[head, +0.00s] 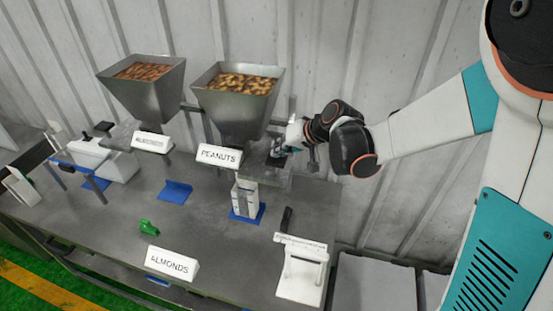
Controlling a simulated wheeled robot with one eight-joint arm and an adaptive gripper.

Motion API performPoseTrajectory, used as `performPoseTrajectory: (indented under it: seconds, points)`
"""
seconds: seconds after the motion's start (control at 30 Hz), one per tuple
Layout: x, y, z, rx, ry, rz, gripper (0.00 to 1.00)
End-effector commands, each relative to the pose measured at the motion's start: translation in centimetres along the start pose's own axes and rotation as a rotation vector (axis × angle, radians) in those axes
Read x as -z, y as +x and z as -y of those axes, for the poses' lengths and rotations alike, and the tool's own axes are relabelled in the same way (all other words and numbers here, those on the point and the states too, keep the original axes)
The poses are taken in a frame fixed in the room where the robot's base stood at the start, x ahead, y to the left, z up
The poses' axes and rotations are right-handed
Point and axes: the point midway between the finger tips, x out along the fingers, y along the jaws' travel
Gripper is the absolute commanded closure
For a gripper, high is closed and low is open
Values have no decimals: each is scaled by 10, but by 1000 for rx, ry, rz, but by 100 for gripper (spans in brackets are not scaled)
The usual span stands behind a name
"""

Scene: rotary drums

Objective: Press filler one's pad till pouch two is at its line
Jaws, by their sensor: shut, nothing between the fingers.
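Two grey hopper fillers stand at the back of the table. The left filler (146,98), with brown nuts in it, has a small sign that seems to read ALMONDS. The right filler (232,108), with yellowish nuts, has a PEANUTS sign (219,155). No numbers show on either. A whitish pouch (245,197) stands upright on a blue holder below the right filler; its fill line and level are too small to tell. My gripper (278,158) is shut and empty, beside the right filler's lower right side. Whether it touches a pad cannot be told.
An empty blue holder (174,192) sits left of the pouch. An ALMONDS sign (173,263), a green object (148,227) and a white stand (301,270) are along the front. White equipment (103,158) is at left. The table's middle front is mostly clear.

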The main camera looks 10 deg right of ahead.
Motion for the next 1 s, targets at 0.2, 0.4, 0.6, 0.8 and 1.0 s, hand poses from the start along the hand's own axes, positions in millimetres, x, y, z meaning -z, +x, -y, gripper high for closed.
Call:
performPoseTrajectory:
  seconds: [0.2,0.4,0.6,0.8,1.0]
  points:
    - [-2,2,-2,0,0,0,100]
    - [-3,4,-3,0,0,0,100]
    - [-4,5,-4,0,0,0,100]
    - [-5,7,-5,0,0,0,100]
    - [-6,8,-6,0,0,0,100]
